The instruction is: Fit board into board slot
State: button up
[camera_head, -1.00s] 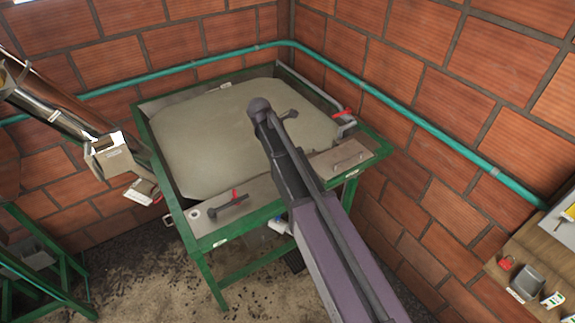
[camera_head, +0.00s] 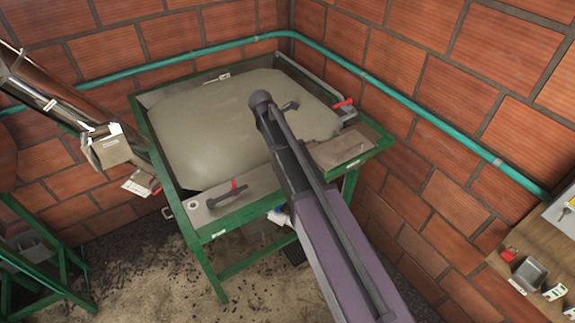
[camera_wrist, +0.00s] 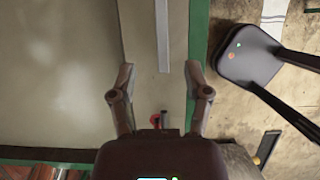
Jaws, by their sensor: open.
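A flat grey-brown strip with handles lies along the front of the green-framed table (camera_head: 235,217). It shows on both sides of my arm, with a dark handle (camera_head: 227,196) and a red clip on the left part and a thin bar handle (camera_head: 350,148) on the right part. I cannot tell which piece is the board, and no slot is clearly visible. In the wrist view my gripper (camera_wrist: 160,78) is open and empty over the strip (camera_wrist: 141,45), with a straight metal bar (camera_wrist: 162,35) ahead between its fingers.
A grey-green sheet or pool (camera_head: 215,130) fills the table top. A red-handled clamp (camera_head: 345,104) sits at its right edge. A metal chute (camera_head: 75,110) stands at the left. A shelf (camera_head: 500,262) with small items is at the right. Brick walls close the back.

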jog(key=shift+b+x, duration=2.4)
jog(key=shift+x, duration=0.5)
jog(key=shift+b+x, duration=2.45)
jog(key=shift+x, duration=0.15)
jog(key=shift+s+f, duration=0.1)
jog(key=shift+f, duration=0.15)
grip_shut()
